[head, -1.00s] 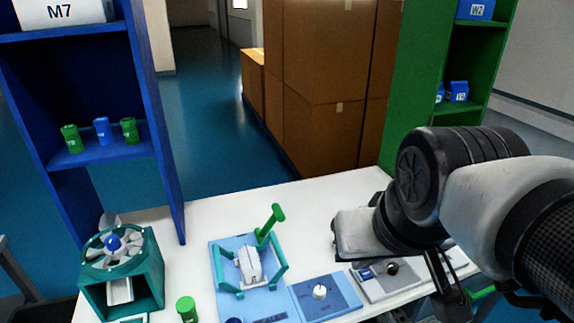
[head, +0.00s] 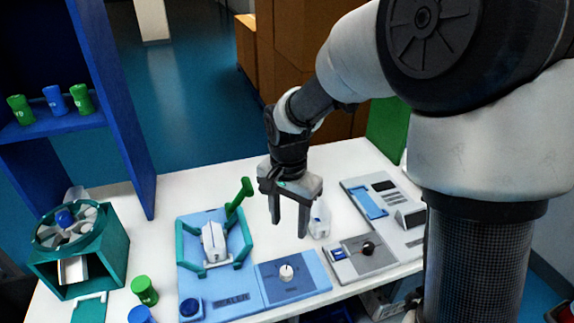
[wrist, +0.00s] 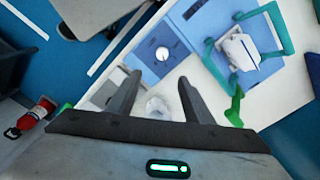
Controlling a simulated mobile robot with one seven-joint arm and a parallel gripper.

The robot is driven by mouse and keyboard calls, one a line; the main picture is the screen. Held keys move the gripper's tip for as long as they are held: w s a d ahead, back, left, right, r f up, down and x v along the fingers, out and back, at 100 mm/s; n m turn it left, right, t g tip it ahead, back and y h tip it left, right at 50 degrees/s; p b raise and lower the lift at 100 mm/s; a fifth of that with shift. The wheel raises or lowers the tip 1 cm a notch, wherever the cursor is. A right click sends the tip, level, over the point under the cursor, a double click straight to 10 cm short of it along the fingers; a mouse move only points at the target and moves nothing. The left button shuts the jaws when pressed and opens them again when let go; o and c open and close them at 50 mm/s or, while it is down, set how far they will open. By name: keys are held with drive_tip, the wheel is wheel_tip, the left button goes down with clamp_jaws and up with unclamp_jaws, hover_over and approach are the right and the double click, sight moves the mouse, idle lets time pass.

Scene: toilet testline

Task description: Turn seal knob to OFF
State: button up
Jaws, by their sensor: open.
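The seal knob (head: 286,272) is a small white dial on the blue panel (head: 305,286) beside the blue base lettered SEALER. It also shows in the wrist view (wrist: 162,53), ahead of the fingertips. Its pointer direction and labels are too small to read. My gripper (head: 289,229) hangs over the table behind the knob, fingers downward, open and empty. In the wrist view my gripper's two fingers (wrist: 160,78) are spread apart, not touching the knob. The sealer (head: 214,243) has teal arms, a green upright handle and a white item in its middle.
A grey panel with a black knob (head: 368,248) lies right of the blue panel. A small whitish bottle (head: 320,220) stands close to my fingers. Green and blue capped containers (head: 144,290) stand at front left. A teal rotary device (head: 75,245) is at far left.

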sight(286, 270)
drive_tip(key=shift+m, duration=0.3)
drive_tip(key=f, duration=1.3)
drive_tip(key=f+b, duration=0.1)
drive_tip(key=f, duration=0.5)
drive_tip(key=shift+w+a+f, duration=0.3)
drive_tip(key=shift+f, duration=0.05)
drive_tip(key=c, duration=1)
drive_tip(key=shift+c, duration=0.2)
